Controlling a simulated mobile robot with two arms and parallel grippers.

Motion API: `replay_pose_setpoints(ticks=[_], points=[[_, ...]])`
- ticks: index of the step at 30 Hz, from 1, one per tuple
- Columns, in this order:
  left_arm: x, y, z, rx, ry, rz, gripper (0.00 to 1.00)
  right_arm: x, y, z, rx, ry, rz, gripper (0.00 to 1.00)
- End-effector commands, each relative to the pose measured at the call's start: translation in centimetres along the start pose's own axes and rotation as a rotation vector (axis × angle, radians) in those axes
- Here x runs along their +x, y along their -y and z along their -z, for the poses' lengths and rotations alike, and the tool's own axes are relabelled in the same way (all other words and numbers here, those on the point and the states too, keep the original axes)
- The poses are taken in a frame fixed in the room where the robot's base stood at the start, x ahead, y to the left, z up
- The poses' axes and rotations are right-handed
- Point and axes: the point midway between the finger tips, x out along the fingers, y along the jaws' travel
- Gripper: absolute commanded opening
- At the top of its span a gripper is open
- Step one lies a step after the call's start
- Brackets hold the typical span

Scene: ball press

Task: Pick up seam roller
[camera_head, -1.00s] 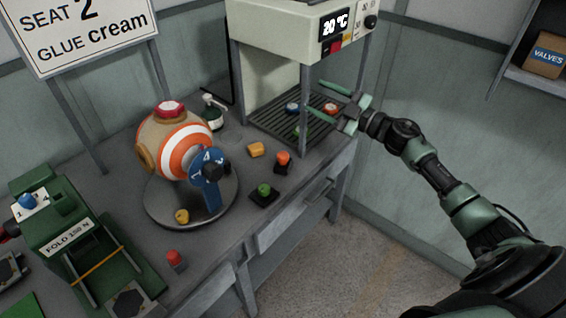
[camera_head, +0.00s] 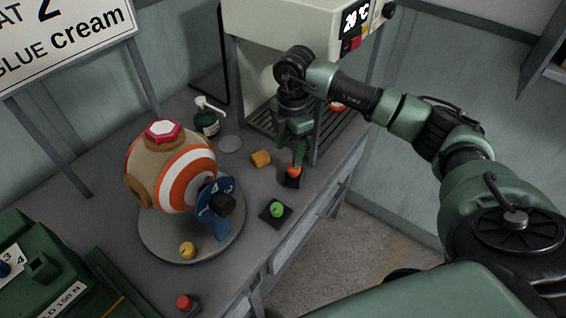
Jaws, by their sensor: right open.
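My right gripper (camera_head: 295,158) points down over the bench, its fingers open and its tips just above or around a small orange-topped piece (camera_head: 294,171) on a dark square base. The fingers partly hide that piece, and I cannot tell whether they touch it. No thing is clearly readable as the seam roller; the orange-topped piece is the one at the gripper. A green-topped piece (camera_head: 277,209) on a similar dark base stands nearer the front edge. My left gripper is not in view.
A striped ball (camera_head: 180,168) with a blue dial sits on a round turntable (camera_head: 165,235) to the left. A cream oven (camera_head: 270,30) stands behind my gripper.

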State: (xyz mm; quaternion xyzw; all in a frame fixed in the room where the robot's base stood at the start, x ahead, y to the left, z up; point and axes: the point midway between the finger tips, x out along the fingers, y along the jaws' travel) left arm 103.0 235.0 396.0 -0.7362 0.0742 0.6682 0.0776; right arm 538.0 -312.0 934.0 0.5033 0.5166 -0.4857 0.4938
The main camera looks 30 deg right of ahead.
Motion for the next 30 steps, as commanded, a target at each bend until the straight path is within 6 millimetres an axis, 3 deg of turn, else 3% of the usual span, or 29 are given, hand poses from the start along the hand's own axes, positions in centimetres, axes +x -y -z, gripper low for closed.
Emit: replay_pose_setpoints(ticks=[5, 13, 20, 28, 30], points=[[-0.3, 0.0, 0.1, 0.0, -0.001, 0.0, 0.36, 1.0, 0.2, -0.8, 0.024, 0.048, 0.011, 0.59], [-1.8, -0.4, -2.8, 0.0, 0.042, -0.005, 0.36, 4.1, 0.3, -1.2, 0.022, 0.043, 0.012, 0.59], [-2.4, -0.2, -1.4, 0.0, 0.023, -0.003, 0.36, 7.2, 0.2, -1.5, 0.021, 0.042, 0.009, 0.59], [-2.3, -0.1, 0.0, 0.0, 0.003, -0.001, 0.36, 7.6, 0.2, -1.5, 0.02, 0.042, 0.007, 0.59], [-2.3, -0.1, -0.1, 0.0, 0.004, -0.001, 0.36, 7.6, 0.2, -1.5, 0.02, 0.041, 0.007, 0.42]])
